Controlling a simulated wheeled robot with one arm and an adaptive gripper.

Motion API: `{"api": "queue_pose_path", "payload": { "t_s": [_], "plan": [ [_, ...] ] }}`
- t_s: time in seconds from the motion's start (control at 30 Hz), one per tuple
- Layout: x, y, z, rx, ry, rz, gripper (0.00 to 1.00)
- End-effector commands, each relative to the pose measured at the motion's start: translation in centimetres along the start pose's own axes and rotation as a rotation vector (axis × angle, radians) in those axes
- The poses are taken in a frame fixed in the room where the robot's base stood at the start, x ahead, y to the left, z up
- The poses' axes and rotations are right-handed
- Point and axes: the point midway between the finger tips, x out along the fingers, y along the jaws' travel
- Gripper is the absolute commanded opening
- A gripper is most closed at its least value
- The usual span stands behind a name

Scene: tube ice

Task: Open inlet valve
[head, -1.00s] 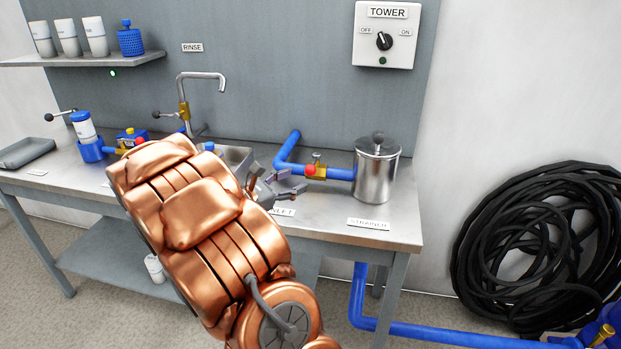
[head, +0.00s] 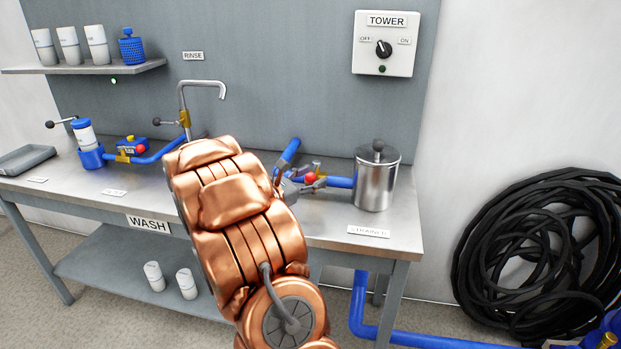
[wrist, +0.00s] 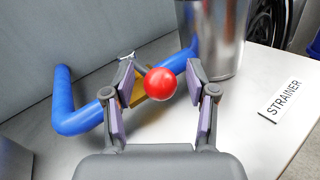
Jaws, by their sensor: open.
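The inlet valve has a red ball knob (wrist: 160,83) and a brass body (wrist: 158,97) on a blue pipe (wrist: 66,112) that runs to the steel strainer. In the head view the red knob (head: 311,178) shows just left of the strainer. My gripper (wrist: 160,72) is open, with one finger on each side of the red knob in the wrist view. I cannot tell whether either finger touches it. In the head view my gripper (head: 298,184) is at the knob, and my copper arm hides part of the pipe and the sink area.
The steel strainer (head: 376,180) stands close to the right of the valve. A TOWER switch box (head: 383,44) is on the wall above. Another brass valve (head: 122,157) and a faucet (head: 203,84) are on the left.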

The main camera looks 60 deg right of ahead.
Motion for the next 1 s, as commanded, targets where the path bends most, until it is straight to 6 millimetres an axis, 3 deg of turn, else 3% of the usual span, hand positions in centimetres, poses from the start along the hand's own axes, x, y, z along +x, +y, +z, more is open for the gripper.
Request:
{"api": "queue_pose_path", "payload": {
  "t_s": [0.17,0.7,1.0],
  "plan": [
    [-0.01,0.0,0.02,0.0,0.0,0.0,0.57],
    [0.03,-0.18,-0.01,0.0,0.0,-0.005,0.01],
    [0.08,-0.32,-0.04,-0.001,0.0,-0.008,0.0]
  ]
}}
